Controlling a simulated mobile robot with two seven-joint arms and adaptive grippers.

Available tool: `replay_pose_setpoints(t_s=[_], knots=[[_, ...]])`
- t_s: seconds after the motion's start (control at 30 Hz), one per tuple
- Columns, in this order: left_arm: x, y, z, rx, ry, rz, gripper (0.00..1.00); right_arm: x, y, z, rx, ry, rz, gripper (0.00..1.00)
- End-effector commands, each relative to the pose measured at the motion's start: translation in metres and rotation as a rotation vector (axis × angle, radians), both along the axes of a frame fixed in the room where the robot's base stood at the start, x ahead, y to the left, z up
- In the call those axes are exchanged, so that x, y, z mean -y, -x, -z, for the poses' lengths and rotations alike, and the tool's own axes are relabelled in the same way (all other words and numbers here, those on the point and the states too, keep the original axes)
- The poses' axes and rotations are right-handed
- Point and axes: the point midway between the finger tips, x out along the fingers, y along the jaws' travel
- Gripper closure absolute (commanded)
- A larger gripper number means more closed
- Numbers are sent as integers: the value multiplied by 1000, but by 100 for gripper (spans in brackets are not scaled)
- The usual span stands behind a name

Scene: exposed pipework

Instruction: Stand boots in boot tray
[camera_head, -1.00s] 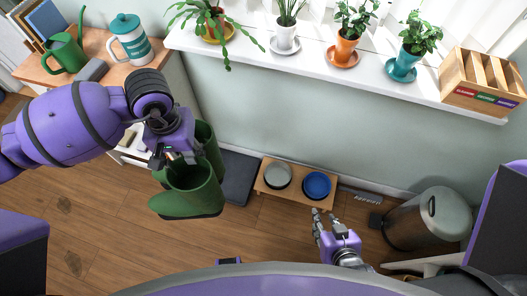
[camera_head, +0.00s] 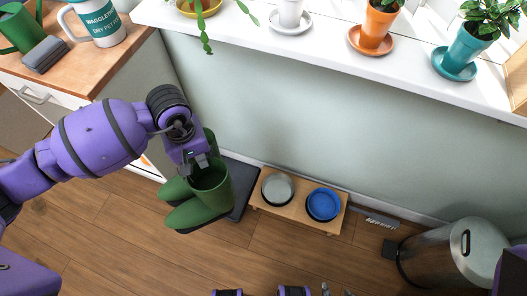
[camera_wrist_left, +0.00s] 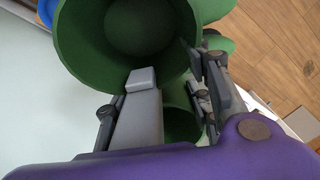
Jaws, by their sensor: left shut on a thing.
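A pair of green rubber boots (camera_head: 205,196) hangs upright from my left gripper (camera_head: 196,168), toes to the left. The gripper is shut on the upper shafts. The left wrist view shows the round boot openings (camera_wrist_left: 165,45) close up, with the gripper's fingers (camera_wrist_left: 180,90) at the rims. The dark boot tray (camera_head: 241,184) lies flat on the floor by the wall, partly hidden behind the boots. I cannot tell how high the boots are above it. Only scraps of my right gripper (camera_head: 325,289) show at the bottom edge.
A low wooden stand with a grey bowl (camera_head: 278,188) and a blue bowl (camera_head: 323,204) is right of the tray. A cabinet (camera_head: 110,95) stands left, and a windowsill (camera_head: 300,42) with potted plants runs above. A metal bin (camera_head: 460,253) stands right. The front wooden floor is clear.

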Motion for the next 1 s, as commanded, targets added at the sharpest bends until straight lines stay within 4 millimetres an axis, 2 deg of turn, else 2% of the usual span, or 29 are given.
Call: replay_pose_setpoints(t_s=[0.03,0.37,0.57,0.87,1.0], knots=[[0,-9,20,-4,2,-31,100,1,4,18,-10,1,-2,60],[-5,-73,84,-4,1,-248,100,7,7,78,-31,13,-8,60],[-8,-111,124,-6,0,-381,100,5,3,116,-41,12,-17,60],[-13,-165,193,-10,-1,-580,100,8,3,180,-73,18,-31,60],[-15,-187,224,-10,-1,-667,100,8,-2,207,-78,20,-40,60]])
